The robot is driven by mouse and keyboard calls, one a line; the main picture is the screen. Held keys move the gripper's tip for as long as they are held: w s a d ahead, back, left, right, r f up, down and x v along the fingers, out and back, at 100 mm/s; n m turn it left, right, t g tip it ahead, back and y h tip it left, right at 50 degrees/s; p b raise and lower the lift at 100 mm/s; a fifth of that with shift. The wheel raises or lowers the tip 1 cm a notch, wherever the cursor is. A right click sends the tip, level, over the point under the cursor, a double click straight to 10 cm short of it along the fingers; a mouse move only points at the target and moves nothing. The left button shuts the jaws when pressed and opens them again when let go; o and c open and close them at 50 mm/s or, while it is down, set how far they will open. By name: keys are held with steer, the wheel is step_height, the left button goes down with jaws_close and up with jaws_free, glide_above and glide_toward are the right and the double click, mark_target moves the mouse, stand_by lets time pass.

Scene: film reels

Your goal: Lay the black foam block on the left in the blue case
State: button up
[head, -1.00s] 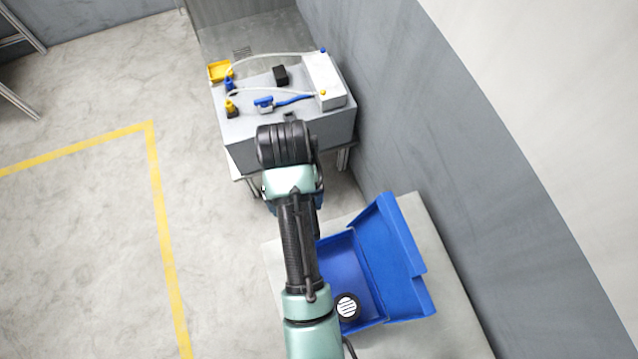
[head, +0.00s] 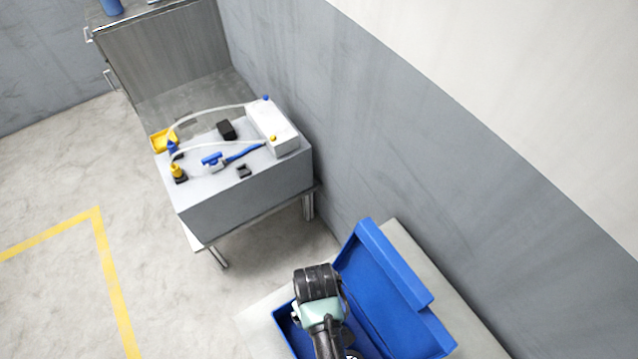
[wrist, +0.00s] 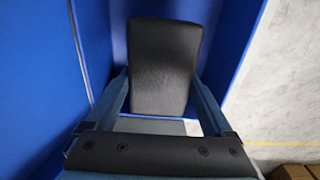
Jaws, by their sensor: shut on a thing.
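The black foam block (wrist: 165,50) lies between the two fingers of my gripper (wrist: 160,92) in the wrist view. My gripper is shut on it. Blue walls of the case (wrist: 88,30) show around the block, so it is held over or inside the open blue case. I cannot tell whether it touches the case floor. In the head view the blue case (head: 385,290) stands open at the lower right, its lid leaning toward the wall. My arm covers part of its tray there, and hides the gripper and the held block.
A grey box (head: 245,200) on a metal-legged stand carries a white unit (head: 272,128), a dark block (head: 227,129), a small black piece (head: 244,170), and blue and yellow parts. A grey wall runs along the right. Open floor with yellow tape (head: 115,285) lies left.

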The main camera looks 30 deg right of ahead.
steer(key=shift+f, duration=2.15)
steer(key=shift+f+b, duration=0.2)
steer(key=shift+b, duration=0.15)
steer(key=o, duration=1.1)
steer(key=shift+r, duration=0.1)
steer(key=shift+c, duration=0.2)
step_height(320, 180, up, 12)
steer(key=shift+r+p, duration=0.15)
steer(key=shift+p, duration=0.6)
